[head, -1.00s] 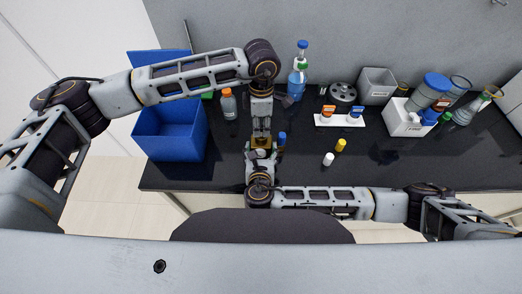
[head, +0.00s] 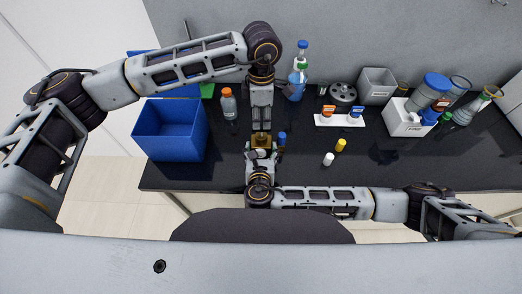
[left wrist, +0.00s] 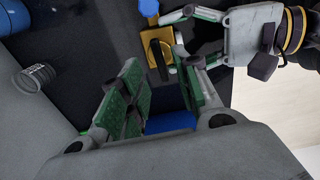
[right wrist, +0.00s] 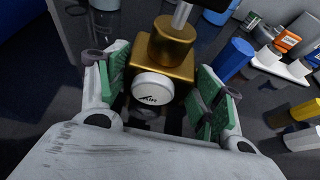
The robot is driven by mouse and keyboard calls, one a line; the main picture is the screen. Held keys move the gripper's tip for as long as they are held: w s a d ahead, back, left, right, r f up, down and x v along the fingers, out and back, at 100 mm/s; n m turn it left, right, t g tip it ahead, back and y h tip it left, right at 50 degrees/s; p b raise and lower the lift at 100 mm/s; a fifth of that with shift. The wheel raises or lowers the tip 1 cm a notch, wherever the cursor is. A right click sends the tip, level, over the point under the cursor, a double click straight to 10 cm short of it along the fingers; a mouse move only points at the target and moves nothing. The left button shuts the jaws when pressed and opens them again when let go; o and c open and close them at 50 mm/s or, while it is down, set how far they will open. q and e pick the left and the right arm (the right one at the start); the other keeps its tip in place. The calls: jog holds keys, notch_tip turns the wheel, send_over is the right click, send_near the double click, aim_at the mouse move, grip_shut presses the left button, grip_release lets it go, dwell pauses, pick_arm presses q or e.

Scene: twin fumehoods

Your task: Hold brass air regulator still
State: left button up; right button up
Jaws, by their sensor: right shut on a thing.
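The brass air regulator (head: 262,142) is a squat brass block near the front edge of the dark bench. In the right wrist view the brass body (right wrist: 165,52) has a white knob marked AIR (right wrist: 152,88) facing me. My right gripper (head: 261,152) is shut on the regulator from the front, its green pads on either side in the right wrist view (right wrist: 160,95). My left gripper (head: 261,128) points down just behind the regulator. In the left wrist view its green-padded fingers (left wrist: 162,90) are apart with no object held, and the regulator (left wrist: 155,45) lies beyond them.
A blue object (head: 282,138) stands close to the right of the regulator. White (head: 328,159) and yellow (head: 341,145) items are farther right. An orange-capped bottle (head: 228,103) and a blue bin (head: 170,132) are left; a blue bottle (head: 297,84) stands behind.

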pick_arm(q)
jog(key=shift+r, duration=1.05)
pick_arm(e)
jog(key=o, duration=1.6)
jog(key=shift+o, duration=0.2)
jog(key=shift+s, duration=0.1)
jog(key=shift+v, duration=5.9)
pick_arm(q)
jog(key=shift+s, duration=0.1)
